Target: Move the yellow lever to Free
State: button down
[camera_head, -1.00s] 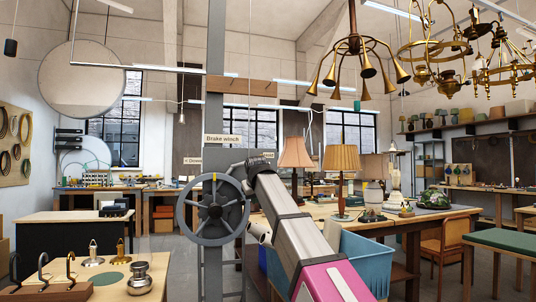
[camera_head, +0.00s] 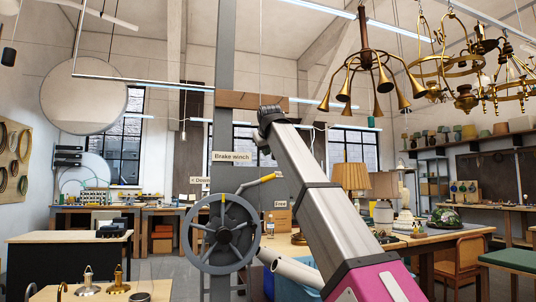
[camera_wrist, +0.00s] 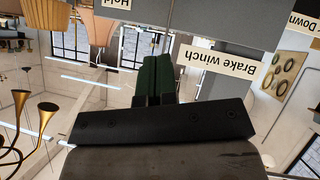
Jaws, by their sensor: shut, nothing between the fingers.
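The yellow lever (camera_head: 267,178) sticks out to the right and slightly up from beside the spoked handwheel (camera_head: 196,234) of the brake winch. Its tip is above the "Free" label (camera_head: 281,204) and not level with it. My gripper (camera_wrist: 155,62) shows in the wrist view with its dark green fingers together and nothing between them. That view is upside down and shows the "Brake winch" label (camera_wrist: 216,61) and part of the "Hold" label (camera_wrist: 118,3), but not the lever.
The winch is on a grey upright post (camera_head: 221,120). A lamp with a pleated shade (camera_head: 350,177) and other lamps stand on the bench to the right. A brass chandelier (camera_head: 370,60) hangs at the upper right. A dark-fronted table (camera_head: 60,262) stands at left.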

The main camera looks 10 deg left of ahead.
aim_at(271, 178)
jog(key=shift+w+a+f, duration=0.25)
jog(key=shift+w+f, duration=0.95)
jog(key=shift+f, duration=0.1)
jog(key=shift+w+a+f, duration=0.2)
jog(key=shift+w+f, duration=1.05)
jog(key=shift+w+a+f, duration=0.25)
jog(key=shift+w+f, duration=0.95)
jog(key=shift+f, duration=0.1)
jog(key=shift+d+f, duration=0.1)
jog(key=shift+w+d+f+m+g+y, duration=0.2)
jog(key=shift+d+f+m+g+y, duration=0.1)
jog(key=shift+f+m, duration=0.15)
jog(key=shift+w+d+f+m+g+y, duration=0.2)
jog(key=shift+f+m+y, duration=0.1)
jog(key=shift+f, duration=0.2)
jog(key=shift+w+d+f+m+g+y, duration=0.1)
jog(key=shift+d+f+m+g+y, duration=0.15)
jog(key=shift+f, duration=0.2)
jog(key=shift+f+m+g+y, duration=0.25)
jog(key=shift+f+m+y, duration=0.3)
jog(key=shift+f, duration=0.5)
jog(key=shift+f+m+g+y, duration=0.2)
jog(key=shift+f+m+y, duration=0.15)
jog(key=shift+f+y, duration=0.45)
